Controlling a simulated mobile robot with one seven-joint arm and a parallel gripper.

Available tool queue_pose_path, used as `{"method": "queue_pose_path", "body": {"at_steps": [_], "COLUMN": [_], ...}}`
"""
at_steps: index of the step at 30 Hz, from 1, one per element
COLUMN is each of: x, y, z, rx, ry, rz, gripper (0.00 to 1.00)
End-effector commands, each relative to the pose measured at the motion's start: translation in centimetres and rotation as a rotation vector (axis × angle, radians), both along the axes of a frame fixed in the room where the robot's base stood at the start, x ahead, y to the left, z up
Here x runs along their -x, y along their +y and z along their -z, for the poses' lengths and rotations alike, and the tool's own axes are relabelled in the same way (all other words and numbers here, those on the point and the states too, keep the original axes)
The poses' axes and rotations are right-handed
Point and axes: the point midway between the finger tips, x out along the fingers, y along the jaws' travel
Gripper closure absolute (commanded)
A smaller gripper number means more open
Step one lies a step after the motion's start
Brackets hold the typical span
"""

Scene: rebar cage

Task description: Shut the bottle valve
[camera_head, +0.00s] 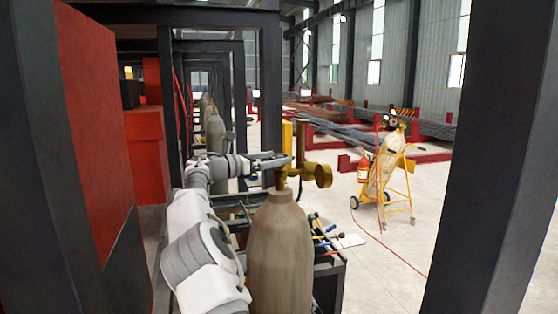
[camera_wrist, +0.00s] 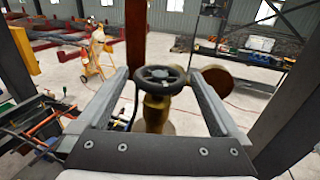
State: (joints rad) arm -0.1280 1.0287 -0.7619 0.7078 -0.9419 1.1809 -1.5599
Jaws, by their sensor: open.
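A large grey-brown gas bottle (camera_head: 280,255) stands upright at the front of the head view. Its brass valve (camera_wrist: 156,112) carries a round black handwheel (camera_wrist: 160,76). A brass round part (camera_head: 322,175) juts out to the right of the valve; it also shows in the wrist view (camera_wrist: 217,82). My gripper (camera_wrist: 159,72) is open. Its two fingers lie on either side of the handwheel, with visible gaps, and do not grip it. In the head view my gripper (camera_head: 278,161) is at the bottle's top, and the handwheel is hard to make out there.
A tool bench (camera_head: 328,240) with several coloured tools stands just behind the bottle. Dark steel posts (camera_head: 490,180) frame both sides. A yellow cylinder trolley (camera_head: 397,165) stands on open floor at the right. More bottles (camera_head: 214,132) stand farther back.

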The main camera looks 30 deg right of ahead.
Motion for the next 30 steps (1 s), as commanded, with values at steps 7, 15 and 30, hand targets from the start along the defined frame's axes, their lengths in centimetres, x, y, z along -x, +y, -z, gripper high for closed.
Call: {"method": "queue_pose_path", "body": {"at_steps": [7,15,30], "x": [0.2,0.6,0.8], "y": [6.2,12.2,15.3], "z": [0.3,0.2,0.1], "rx": [-0.002,-0.001,-0.002], "ry": [-0.002,0.000,0.000], "rz": [-0.005,-0.003,0.001], "gripper": [0.00,0.00,0.00]}}
